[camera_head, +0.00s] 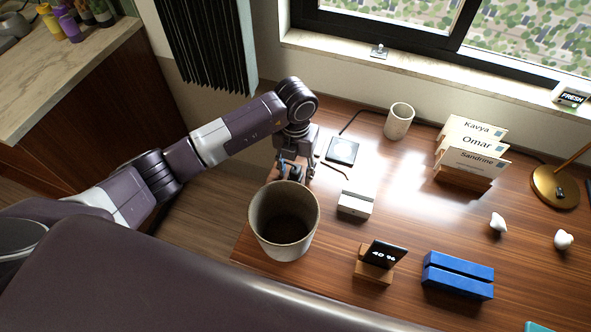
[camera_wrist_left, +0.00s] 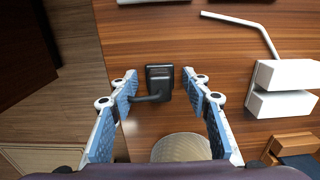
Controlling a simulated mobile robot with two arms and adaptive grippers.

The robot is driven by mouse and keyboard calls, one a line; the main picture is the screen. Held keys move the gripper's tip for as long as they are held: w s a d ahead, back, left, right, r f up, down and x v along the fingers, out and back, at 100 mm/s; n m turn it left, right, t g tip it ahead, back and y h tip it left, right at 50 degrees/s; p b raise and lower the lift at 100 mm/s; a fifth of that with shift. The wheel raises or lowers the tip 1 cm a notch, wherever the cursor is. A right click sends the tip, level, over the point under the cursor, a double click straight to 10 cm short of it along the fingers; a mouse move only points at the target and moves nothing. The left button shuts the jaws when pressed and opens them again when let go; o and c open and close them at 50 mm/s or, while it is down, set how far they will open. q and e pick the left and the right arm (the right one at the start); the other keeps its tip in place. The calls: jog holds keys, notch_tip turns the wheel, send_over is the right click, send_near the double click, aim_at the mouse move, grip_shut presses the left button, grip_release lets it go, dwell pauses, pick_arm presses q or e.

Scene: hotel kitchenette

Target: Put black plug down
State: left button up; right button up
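In the left wrist view the black plug (camera_wrist_left: 160,80) is a small dark block with a short bent dark piece at its lower left. It appears to rest on the wooden desk (camera_wrist_left: 228,40), near the desk's left edge. My left gripper (camera_wrist_left: 161,82) is open, with its blue-padded fingers on either side of the plug and a gap on each side. In the head view my left gripper (camera_head: 296,174) points down just behind the beige bin, and I cannot make out the plug clearly there. My right gripper is not in view.
The beige bin (camera_head: 284,247) stands directly in front of the gripper. A white slotted block (camera_head: 355,204), a wooden phone stand (camera_head: 373,272) and a blue block (camera_head: 457,277) lie to the right. A cup (camera_head: 399,121) and name cards stand farther back. The desk's middle is clear.

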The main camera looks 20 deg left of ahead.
aim_at(295, 169)
pick_arm(q)
jog(key=shift+r, duration=0.1)
jog(key=shift+r+p, duration=0.25)
jog(key=shift+p, duration=0.05)
jog(key=shift+r+p, duration=0.45)
jog(key=shift+r, duration=0.05)
notch_tip(295, 169, up, 12)
jog(key=b, duration=0.2)
jog(key=shift+f+b, duration=0.25)
jog(key=shift+b, duration=0.15)
jog(key=shift+a, duration=0.1)
